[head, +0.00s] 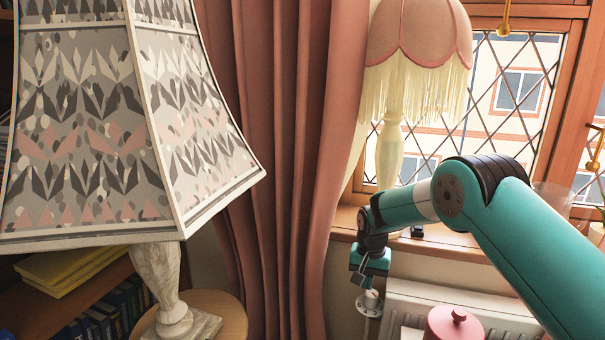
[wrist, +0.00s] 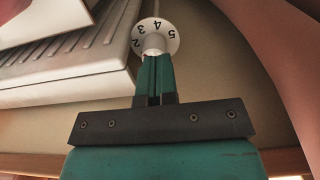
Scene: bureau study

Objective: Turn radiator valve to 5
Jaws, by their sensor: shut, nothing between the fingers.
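The radiator valve (head: 370,303) is a small white knob low beside the left end of the white radiator (head: 455,298), under the window sill. In the wrist view the valve dial (wrist: 172,44) is a white disc with black numerals 2, 3, 4 and 5 around its rim and a pale hub in the middle. My gripper (head: 364,284) is just above the valve in the head view. In the wrist view my gripper (wrist: 155,58) has its teal fingers together, tips right at the hub and holding nothing. Whether they touch it I cannot tell. No pointer mark is clear.
A pink curtain (head: 288,150) hangs close left of the valve. A fringed lamp (head: 418,60) stands by the window. A pink lidded pot (head: 453,326) is in front of the radiator. A large patterned lamp (head: 110,130) fills the left side.

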